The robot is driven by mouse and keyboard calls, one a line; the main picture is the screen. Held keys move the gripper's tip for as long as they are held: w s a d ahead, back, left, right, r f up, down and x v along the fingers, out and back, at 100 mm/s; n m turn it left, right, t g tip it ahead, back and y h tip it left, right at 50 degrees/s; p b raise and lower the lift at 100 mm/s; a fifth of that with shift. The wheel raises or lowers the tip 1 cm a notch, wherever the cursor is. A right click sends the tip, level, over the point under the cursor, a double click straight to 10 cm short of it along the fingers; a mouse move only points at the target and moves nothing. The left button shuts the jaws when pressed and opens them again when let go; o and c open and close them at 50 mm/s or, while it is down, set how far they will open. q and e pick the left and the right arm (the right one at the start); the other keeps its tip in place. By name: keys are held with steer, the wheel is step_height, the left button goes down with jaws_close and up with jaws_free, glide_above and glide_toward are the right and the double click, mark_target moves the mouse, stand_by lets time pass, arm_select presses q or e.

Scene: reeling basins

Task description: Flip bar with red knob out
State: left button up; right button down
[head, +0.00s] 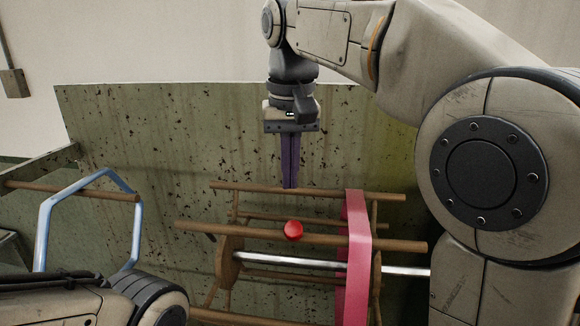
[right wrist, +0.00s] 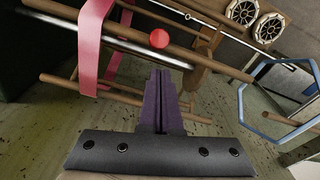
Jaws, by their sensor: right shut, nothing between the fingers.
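A wooden reel with several long bars turns on a metal axle (head: 292,262). The red knob (head: 293,230) sits on the near bar (head: 342,239) and also shows in the right wrist view (right wrist: 159,39). A pink band (head: 356,262) hangs over the bars at the reel's right side. My right gripper (head: 289,186) points down with its purple fingers shut and empty. In the head view its tips appear at the far bar (head: 240,187), behind and above the knob; I cannot tell whether they touch it. My left gripper is out of view.
A stained green panel (head: 150,130) stands behind the reel. A blue bent frame (head: 45,225) with a wooden bar (head: 85,191) is at the left. Two round vented parts (right wrist: 268,27) show in the right wrist view.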

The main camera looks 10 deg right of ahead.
steer(key=shift+s+r, duration=0.1)
steer(key=shift+r, duration=0.9)
steer(key=shift+f, duration=0.1)
steer(key=n+b, duration=0.3)
glide_toward(266, 233)
steer(key=s+f, duration=0.4)
steer(key=f, duration=0.2)
steer(key=s+a+f+n+b, duration=0.1)
steer(key=s+f+n+b, duration=0.1)
steer(key=s+f, duration=0.6)
steer(key=s+a+f+n+g+y+b, duration=0.1)
steer(key=s+f+n+b, duration=0.2)
steer(key=s+f, duration=0.6)
step_height(266, 233, down, 6)
steer(key=shift+s+a+f+n, duration=0.1)
steer(key=shift+s+a+n, duration=0.15)
steer(key=shift+a+n, duration=0.15)
